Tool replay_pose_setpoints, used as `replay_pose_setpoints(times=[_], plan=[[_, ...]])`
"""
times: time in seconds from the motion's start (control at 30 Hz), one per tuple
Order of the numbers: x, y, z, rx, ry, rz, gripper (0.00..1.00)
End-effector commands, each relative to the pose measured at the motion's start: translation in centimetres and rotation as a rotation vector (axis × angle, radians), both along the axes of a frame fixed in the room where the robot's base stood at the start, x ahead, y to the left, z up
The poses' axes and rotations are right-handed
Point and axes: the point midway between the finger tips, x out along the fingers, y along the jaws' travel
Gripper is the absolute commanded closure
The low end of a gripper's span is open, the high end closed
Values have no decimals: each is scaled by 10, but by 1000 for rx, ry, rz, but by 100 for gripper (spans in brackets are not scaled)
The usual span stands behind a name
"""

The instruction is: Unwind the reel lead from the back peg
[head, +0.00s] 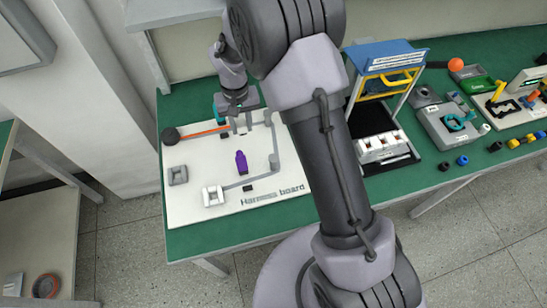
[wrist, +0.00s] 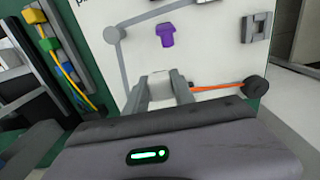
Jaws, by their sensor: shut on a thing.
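The orange reel lead (head: 204,131) runs nearly straight from the dark round reel (head: 171,135) at the board's back left to my gripper (head: 239,126). My gripper is low over the back of the white harness board (head: 205,222). My gripper is shut on the lead. The exact grip point is hidden. I cannot clearly make out the back peg or any wrap of lead around it.
A purple piece (head: 241,162) lies mid-board. A grey block (head: 178,175) and a white block (head: 213,196) stand towards the left and front. A grey strip runs along the board's right side. A blue-topped rack (head: 385,55) and other fixtures crowd the green table to the right.

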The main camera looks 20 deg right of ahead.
Motion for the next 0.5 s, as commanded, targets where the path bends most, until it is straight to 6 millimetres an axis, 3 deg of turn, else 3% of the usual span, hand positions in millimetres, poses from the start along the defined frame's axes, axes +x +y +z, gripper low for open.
replay_pose_setpoints(times=[0.5], plan=[[-15,94,0,1,0,2,100]])
